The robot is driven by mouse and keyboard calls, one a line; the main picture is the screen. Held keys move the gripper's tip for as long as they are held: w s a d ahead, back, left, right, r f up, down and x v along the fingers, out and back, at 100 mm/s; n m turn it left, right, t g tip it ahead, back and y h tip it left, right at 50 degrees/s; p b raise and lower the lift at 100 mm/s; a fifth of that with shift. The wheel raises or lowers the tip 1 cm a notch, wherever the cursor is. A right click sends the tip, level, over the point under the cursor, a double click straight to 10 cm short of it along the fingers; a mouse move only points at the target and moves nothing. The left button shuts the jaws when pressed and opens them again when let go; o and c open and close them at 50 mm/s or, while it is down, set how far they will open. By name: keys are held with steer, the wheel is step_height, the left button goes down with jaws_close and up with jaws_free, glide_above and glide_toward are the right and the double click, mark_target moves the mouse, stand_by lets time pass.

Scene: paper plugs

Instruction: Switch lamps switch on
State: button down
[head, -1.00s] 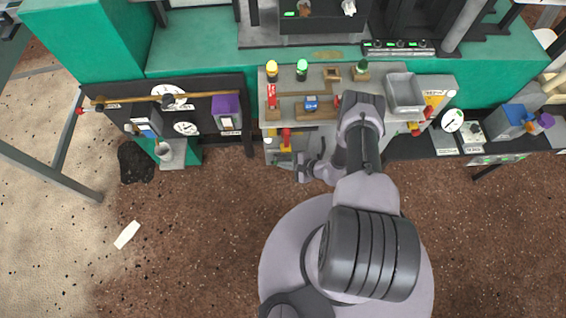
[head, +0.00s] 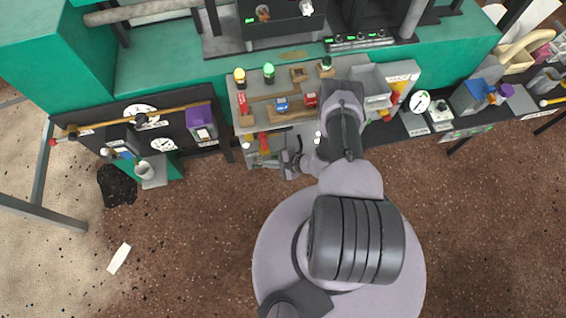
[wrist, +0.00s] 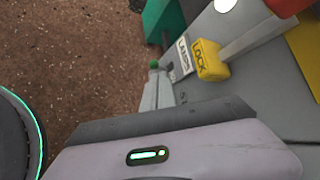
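A white label reading LAMPS (wrist: 184,56) is on the side of the grey panel in the wrist view. Beside it is a yellow block marked LOCK (wrist: 210,60), on a grey bar. A small green-tipped part (wrist: 154,66) stands left of the label; I cannot tell whether it is the switch. My gripper (head: 284,163) is just below the panel's front edge in the head view, right of a red handle (head: 263,142). Its body (wrist: 150,150) fills the bottom of the wrist view. Whether its fingers are apart is unclear. The lamps switch's position cannot be made out.
The grey panel (head: 245,118) carries a yellow lamp (head: 239,75), a green lamp (head: 268,72) and red and blue blocks. A black board with gauges (head: 163,144) stands left.

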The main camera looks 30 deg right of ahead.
steer(key=p+v, duration=0.4)
steer(key=v, duration=1)
steer(key=shift+s+d+f, duration=0.2)
steer(key=shift+s, duration=0.25)
